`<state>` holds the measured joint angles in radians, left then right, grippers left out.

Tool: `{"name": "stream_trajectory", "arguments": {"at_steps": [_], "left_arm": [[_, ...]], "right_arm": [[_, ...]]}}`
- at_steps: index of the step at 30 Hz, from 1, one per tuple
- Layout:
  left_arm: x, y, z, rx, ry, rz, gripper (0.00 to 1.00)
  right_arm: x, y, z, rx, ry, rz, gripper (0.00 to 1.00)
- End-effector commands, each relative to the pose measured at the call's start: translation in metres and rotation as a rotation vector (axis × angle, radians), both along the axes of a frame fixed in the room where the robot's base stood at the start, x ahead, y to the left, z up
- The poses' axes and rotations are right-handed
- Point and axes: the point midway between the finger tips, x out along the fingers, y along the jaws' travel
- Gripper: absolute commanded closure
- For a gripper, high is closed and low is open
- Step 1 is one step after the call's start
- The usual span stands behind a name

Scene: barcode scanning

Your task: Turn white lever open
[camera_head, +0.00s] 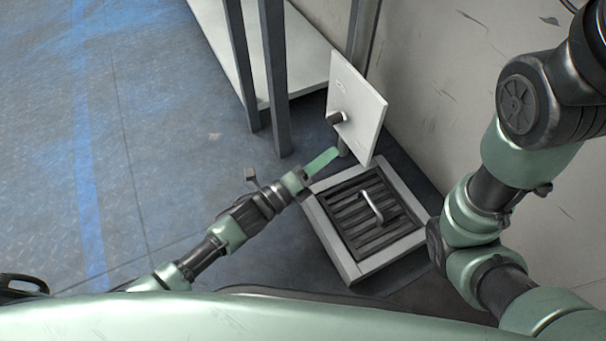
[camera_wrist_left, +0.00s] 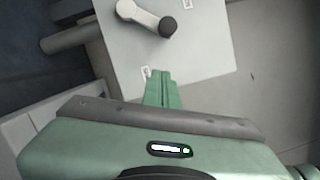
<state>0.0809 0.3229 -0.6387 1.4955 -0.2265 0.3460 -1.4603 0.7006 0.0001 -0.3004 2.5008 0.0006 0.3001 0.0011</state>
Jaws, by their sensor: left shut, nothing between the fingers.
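The white lever (camera_wrist_left: 143,17) has a dark round knob at its end and is mounted on an upright white panel (camera_wrist_left: 215,65). In the head view the panel (camera_head: 362,105) stands beside the wall, and only the dark knob (camera_head: 336,118) shows clearly. My left gripper (camera_head: 333,153) is shut and empty, with its green fingertips near the panel's lower left edge, below the knob. In the left wrist view the shut fingertips (camera_wrist_left: 161,73) point at the panel's lower part, visibly apart from the lever. My right arm shows at the right, but its gripper is not in view.
A square floor grate (camera_head: 337,250) with a pale frame and a curved metal handle (camera_head: 371,207) lies in front of the panel. A shelf rack with dark posts (camera_head: 274,80) stands behind. The wall (camera_head: 450,90) is at the right; the blue floor (camera_head: 150,150) at left is clear.

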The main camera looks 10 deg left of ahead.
Motion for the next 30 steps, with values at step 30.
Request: {"name": "stream_trajectory", "arguments": {"at_steps": [30], "left_arm": [[0.040, 0.013, 0.023, -0.016, 0.028, 0.001, 1.00]], "right_arm": [[0.001, 0.000, 0.005, 0.000, 0.003, -0.002, 1.00]]}}
